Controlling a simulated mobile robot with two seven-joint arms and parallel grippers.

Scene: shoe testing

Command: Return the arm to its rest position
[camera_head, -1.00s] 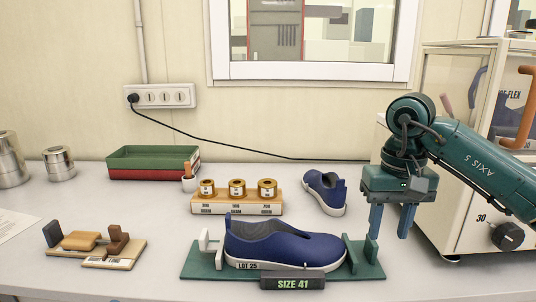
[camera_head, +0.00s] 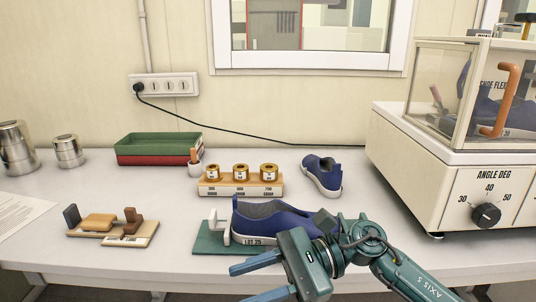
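My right arm comes in from the lower right, low in front of the table. My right gripper (camera_head: 242,283) points left, its two blue fingers apart with nothing between them. It is in front of the green shoe fixture (camera_head: 210,238) and hides much of it, along with the size label. The blue shoe (camera_head: 270,213) marked LOT 25 sits in the fixture, its front part covered by my arm. My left gripper is not in view.
A flex machine (camera_head: 440,190) with a clear case stands at the right. A second blue shoe (camera_head: 322,176), a wooden weight rack (camera_head: 240,189), stacked green and red trays (camera_head: 158,149), a small wooden jig (camera_head: 112,228) and metal weights (camera_head: 68,151) stand on the table.

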